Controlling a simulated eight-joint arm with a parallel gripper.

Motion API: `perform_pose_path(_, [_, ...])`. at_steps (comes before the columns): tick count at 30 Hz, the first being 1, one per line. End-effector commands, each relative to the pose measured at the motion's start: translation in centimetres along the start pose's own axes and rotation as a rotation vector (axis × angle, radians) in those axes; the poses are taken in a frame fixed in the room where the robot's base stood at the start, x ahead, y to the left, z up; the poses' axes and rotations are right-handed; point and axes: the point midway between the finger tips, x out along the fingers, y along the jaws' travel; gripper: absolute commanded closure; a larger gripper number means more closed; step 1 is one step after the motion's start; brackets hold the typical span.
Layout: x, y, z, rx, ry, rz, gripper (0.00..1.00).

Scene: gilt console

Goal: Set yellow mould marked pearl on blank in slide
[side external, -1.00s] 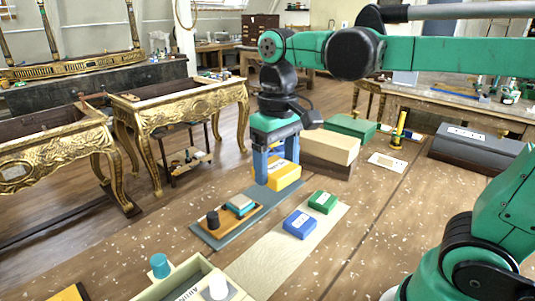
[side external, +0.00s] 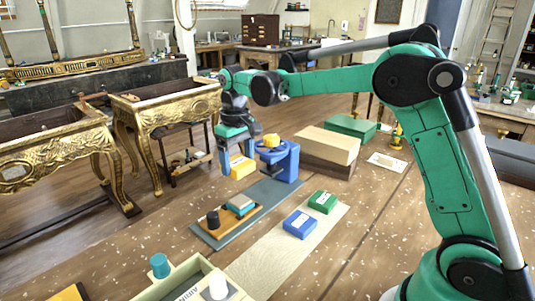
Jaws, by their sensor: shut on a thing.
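My gripper (side external: 238,160) is shut on the yellow mould (side external: 243,168), which has a white label too small to read. It holds the mould in front of and left of the blue press (side external: 286,165) with a yellow wheel on top. The wooden slide (side external: 221,234) lies on a blue-grey track plate (side external: 272,192), nearer the camera than the mould. A teal block with a pale top (side external: 241,204), seemingly the blank, sits in the slide beside a dark knob (side external: 213,219). The mould is apart from it. The fingers are partly hidden.
A blue mould (side external: 300,224) and a green mould (side external: 323,202) lie on a pale mat (side external: 268,262) to the right. A cream tray (side external: 178,281) with a teal and a white piece stands at the front. Boxes (side external: 326,150) stand behind the press.

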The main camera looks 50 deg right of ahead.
Motion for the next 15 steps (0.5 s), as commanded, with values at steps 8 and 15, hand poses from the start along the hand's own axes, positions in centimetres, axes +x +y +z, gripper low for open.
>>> perform_pose_path(8, [1.7, 0.1, -0.1, 0.000, 0.000, 0.000, 0.82])
perform_pose_path(15, [3.8, 0.1, -0.1, 0.000, 0.000, 0.000, 0.82])
